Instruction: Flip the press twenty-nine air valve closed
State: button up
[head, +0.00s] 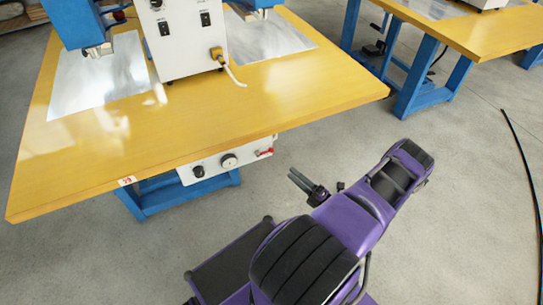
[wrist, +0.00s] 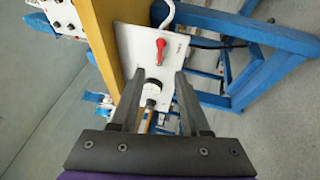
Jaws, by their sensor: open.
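The red air valve lever (head: 265,152) sits at the right end of a white control panel (head: 215,162) under the front edge of the yellow table. In the wrist view the red lever (wrist: 160,48) lies along the panel's length, roughly parallel to the table edge. A tag (head: 127,181) on the table edge appears to read 29. My gripper (head: 300,180) is open and empty, in front of the panel and apart from it. In the wrist view its fingers (wrist: 159,78) point at the panel, with the lever beyond the fingertips.
The yellow table top (head: 290,85) overhangs the panel, with blue legs (head: 185,193) beneath. A second yellow table (head: 480,35) stands at the back right. The grey floor between is mostly clear; a black cable (head: 525,160) lies right.

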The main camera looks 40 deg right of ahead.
aim_at(265, 152)
jog(key=x, duration=1.1)
jog(key=shift+w, duration=0.2)
grip_shut()
